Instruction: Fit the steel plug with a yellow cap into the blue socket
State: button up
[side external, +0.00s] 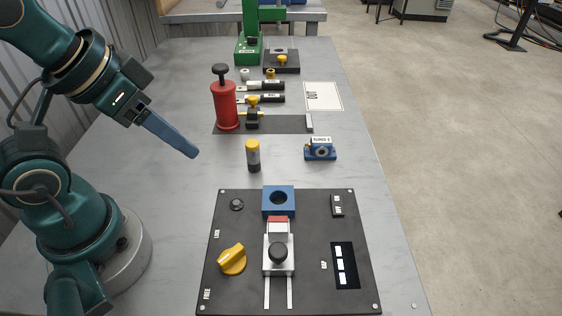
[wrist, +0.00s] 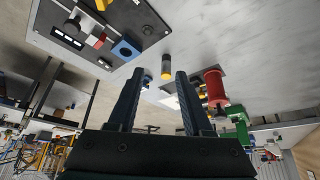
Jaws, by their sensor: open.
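The steel plug with a yellow cap (side external: 253,156) stands upright on the grey table, behind the black board. In the wrist view the plug (wrist: 166,68) shows beyond the fingertips, between them in the picture. The blue socket (side external: 278,200) is a square block with a round, empty-looking hole at the back edge of the board. It also shows in the wrist view (wrist: 126,49). My gripper (side external: 193,153) is to the left of the plug and apart from it, its blue fingers slanting down to the right. In the wrist view its two fingers (wrist: 157,76) are spread with nothing between them.
The black board (side external: 215,270) carries a yellow knob (side external: 232,259) and a slider clamp (side external: 279,255) in front of the socket. A small blue block (side external: 320,151) stands right of the plug. A red cylinder (side external: 224,105) with a black knob stands behind it. The table is clear between my gripper and the plug.

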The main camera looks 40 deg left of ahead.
jog(key=o, duration=0.3)
dwell(0.4)
jog(key=m+g, duration=0.2)
jog(key=g, duration=0.1)
send_over(251, 143)
jog(key=s, duration=0.2)
jog(key=f, duration=0.3)
jog(key=w+f+g, duration=0.1)
jog(key=f, duration=0.1)
jog(key=w+f+g, duration=0.1)
jog(key=f, duration=0.1)
jog(key=shift+w+f, duration=0.15)
jog(key=shift+f, duration=0.1)
jog(key=shift+f+g, duration=0.3)
jog(key=shift+f, duration=2.6)
